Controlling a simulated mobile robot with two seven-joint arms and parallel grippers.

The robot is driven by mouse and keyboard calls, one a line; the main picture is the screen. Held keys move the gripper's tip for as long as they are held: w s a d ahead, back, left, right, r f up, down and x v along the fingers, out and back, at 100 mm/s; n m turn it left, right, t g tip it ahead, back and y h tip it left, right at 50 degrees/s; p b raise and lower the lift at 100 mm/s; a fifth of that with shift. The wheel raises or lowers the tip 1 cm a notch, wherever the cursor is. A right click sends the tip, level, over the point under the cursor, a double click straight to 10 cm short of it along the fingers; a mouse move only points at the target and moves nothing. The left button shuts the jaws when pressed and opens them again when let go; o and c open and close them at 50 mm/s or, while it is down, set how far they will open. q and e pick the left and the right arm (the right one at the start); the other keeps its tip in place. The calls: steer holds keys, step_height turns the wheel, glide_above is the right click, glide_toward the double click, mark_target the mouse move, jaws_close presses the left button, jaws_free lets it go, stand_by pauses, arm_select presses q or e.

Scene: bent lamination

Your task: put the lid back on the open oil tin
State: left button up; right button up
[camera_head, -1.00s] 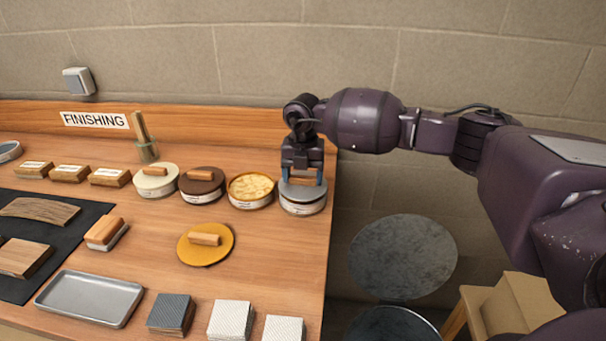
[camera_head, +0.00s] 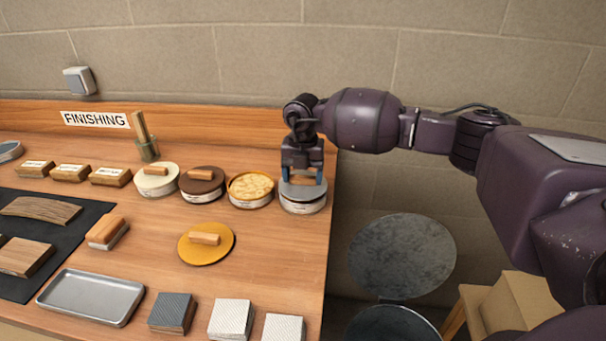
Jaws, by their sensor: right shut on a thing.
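The open oil tin (camera_head: 251,190) shows its pale yellow contents and stands in the row of tins at the back right of the bench. A round mustard-yellow lid with a wooden handle (camera_head: 206,252) lies flat on the bench in front of the tins. My right gripper (camera_head: 303,179) points down over the grey-lidded tin (camera_head: 303,205) at the right end of the row, just right of the open tin. It is shut on that tin's wooden lid handle. The lid appears seated on its tin. My left gripper is not in view.
A cream-lidded tin (camera_head: 156,190) and a brown-lidded tin (camera_head: 202,194) stand left of the open tin. A metal tray (camera_head: 92,311), sanding blocks (camera_head: 230,319) and a brush (camera_head: 108,232) lie nearer. Bare bench surrounds the yellow lid. The bench's right edge is close to the grey-lidded tin.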

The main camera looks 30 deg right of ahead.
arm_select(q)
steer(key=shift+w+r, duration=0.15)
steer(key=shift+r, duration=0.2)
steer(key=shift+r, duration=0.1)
arm_select(e)
steer(key=shift+f, duration=0.15)
stand_by(0.9)
arm_select(q)
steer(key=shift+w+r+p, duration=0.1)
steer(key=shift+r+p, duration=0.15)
steer(key=shift+p, duration=0.2)
stand_by(0.6)
arm_select(e)
steer(key=o, duration=0.9)
steer(key=shift+o, duration=0.2)
steer(key=shift+r+p, duration=2.05)
steer(key=shift+r, duration=1.45)
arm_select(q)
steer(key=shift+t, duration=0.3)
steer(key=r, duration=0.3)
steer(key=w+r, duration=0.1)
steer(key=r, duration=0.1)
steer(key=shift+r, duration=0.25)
arm_select(e)
steer(key=shift+c, duration=0.3)
jaws_close()
